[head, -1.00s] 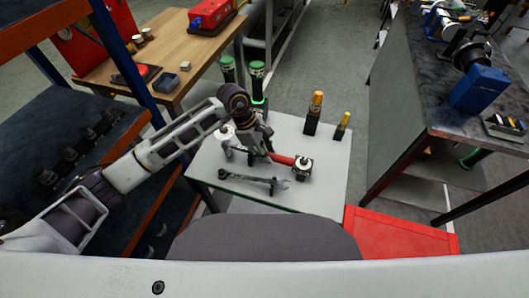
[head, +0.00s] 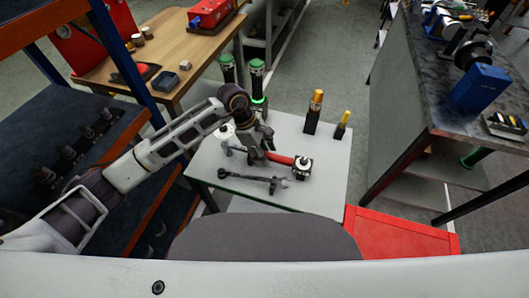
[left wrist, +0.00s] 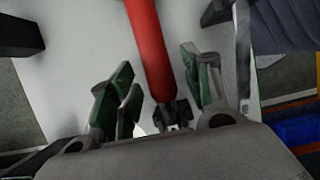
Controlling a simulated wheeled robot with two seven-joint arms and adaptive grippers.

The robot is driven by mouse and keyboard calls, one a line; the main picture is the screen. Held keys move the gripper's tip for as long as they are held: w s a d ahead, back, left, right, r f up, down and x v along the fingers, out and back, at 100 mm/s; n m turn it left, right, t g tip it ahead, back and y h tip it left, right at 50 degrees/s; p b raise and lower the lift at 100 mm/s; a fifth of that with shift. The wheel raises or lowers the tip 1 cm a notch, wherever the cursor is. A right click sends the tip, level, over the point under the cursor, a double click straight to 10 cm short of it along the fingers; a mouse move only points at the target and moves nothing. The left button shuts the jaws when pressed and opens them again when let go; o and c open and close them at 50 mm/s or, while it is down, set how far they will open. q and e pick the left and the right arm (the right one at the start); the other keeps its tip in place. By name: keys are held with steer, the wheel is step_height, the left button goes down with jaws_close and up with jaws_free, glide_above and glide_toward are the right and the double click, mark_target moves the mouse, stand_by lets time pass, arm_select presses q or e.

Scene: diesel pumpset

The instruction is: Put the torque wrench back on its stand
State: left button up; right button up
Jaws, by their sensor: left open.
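The torque wrench has a red handle (head: 281,159) and lies low over the pale grey table. In the left wrist view the red handle (left wrist: 150,45) runs down between my fingers to a dark end piece. My left gripper (head: 260,153) is over the wrench; its green-padded fingers (left wrist: 160,88) stand open on both sides of it, with visible gaps. A dark block with a silver top (head: 303,166) sits at the handle's right end; I cannot tell whether it is part of the stand. My right gripper is not in view.
A dark wrench-like tool (head: 250,181) lies nearer on the table (head: 325,185). Two yellow-topped tools (head: 315,110) stand at its back right, and green-topped cylinders (head: 257,75) behind it. A red box (head: 400,232) is at the right.

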arm_select(q)
steer(key=shift+v, duration=3.95)
steer(key=shift+r, duration=0.1)
